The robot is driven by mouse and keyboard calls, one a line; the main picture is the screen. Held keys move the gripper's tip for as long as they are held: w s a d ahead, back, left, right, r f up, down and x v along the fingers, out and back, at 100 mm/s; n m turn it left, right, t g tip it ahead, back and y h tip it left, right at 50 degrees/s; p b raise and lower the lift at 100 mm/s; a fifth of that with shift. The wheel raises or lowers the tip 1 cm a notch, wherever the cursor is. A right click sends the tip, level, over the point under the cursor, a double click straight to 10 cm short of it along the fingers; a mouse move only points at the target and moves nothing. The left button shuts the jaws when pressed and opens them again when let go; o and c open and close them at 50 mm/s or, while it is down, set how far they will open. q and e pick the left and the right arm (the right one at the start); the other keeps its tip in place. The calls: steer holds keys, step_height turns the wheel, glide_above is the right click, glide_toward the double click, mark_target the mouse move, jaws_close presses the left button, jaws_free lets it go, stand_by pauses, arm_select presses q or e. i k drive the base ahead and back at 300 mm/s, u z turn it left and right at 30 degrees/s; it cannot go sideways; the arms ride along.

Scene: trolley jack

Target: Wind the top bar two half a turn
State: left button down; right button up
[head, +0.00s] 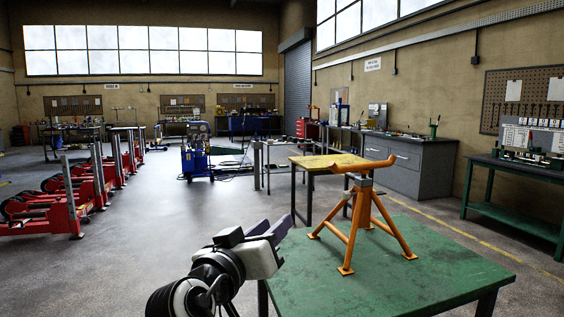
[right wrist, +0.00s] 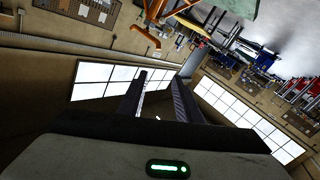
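An orange jack stand (head: 353,228) with splayed legs stands upright on a green-topped table (head: 440,262) in the head view. Its orange top bar (head: 362,165) lies across the top, with a raised end at each side. In the right wrist view the top bar (right wrist: 146,37) shows at the upper middle, beyond the fingers and apart from them. My right gripper (head: 272,227) is left of the stand at the table's left edge, pointing up and to the right. Its two dark fingers are apart with nothing between them. My left gripper is not in view.
A yellow-topped table (head: 335,162) stands just behind the stand. A grey cabinet (head: 400,165) and a green bench (head: 515,180) line the right wall. Red trolley jacks (head: 60,205) stand on the left. The green tabletop around the stand is clear.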

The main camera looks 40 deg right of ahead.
mark_target(364, 168)
steer(key=z, duration=0.55)
steer(key=i, duration=2)
steer(key=z, duration=0.8)
